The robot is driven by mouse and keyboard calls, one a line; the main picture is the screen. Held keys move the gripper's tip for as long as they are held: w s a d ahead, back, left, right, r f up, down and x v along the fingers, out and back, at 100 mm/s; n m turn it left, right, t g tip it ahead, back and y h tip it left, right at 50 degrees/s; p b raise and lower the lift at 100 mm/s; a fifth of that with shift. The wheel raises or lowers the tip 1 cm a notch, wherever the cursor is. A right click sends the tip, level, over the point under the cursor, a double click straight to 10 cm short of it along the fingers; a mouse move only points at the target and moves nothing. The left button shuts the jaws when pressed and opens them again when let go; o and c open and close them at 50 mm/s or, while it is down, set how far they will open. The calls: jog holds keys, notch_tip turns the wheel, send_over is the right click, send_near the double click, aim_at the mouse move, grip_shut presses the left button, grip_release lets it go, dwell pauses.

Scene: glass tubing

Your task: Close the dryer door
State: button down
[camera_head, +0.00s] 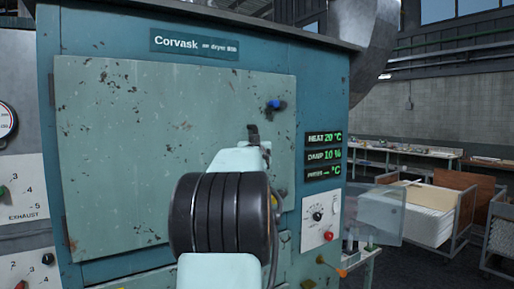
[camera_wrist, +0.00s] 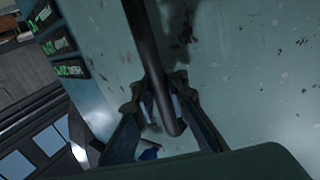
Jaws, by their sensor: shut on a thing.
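The dryer door (camera_head: 150,150) is a pale green, rust-spotted panel on the front of the blue-green dryer (camera_head: 110,30). It has hinges along its left edge and looks flush or nearly flush; I cannot tell if a small gap is left. My gripper (camera_head: 252,133) is at the right part of the door, partly hidden by my own arm. In the wrist view my gripper (camera_wrist: 160,88) has its fingers closed around a dark bar handle (camera_wrist: 145,40) on the door.
Green readouts (camera_head: 324,155) and a white control panel (camera_head: 320,215) are right of the door. Gauge and exhaust panels (camera_head: 20,190) stand at the left. A clear box (camera_head: 374,213), a cart of white sheets (camera_head: 430,210) and a bench (camera_head: 410,150) are to the right.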

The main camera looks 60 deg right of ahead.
jog(key=shift+w+a+f, duration=0.15)
jog(key=shift+w+f, duration=0.1)
jog(key=shift+w, duration=0.1)
jog(key=c, duration=1.9)
grip_release()
jog(key=shift+w+a+r, duration=0.1)
jog(key=shift+w+a, duration=0.05)
jog(key=shift+a, duration=0.05)
jog(key=shift+c, duration=0.2)
jog(key=shift+s+d+r, duration=0.1)
jog(key=shift+s, duration=0.15)
jog(key=v, duration=1.2)
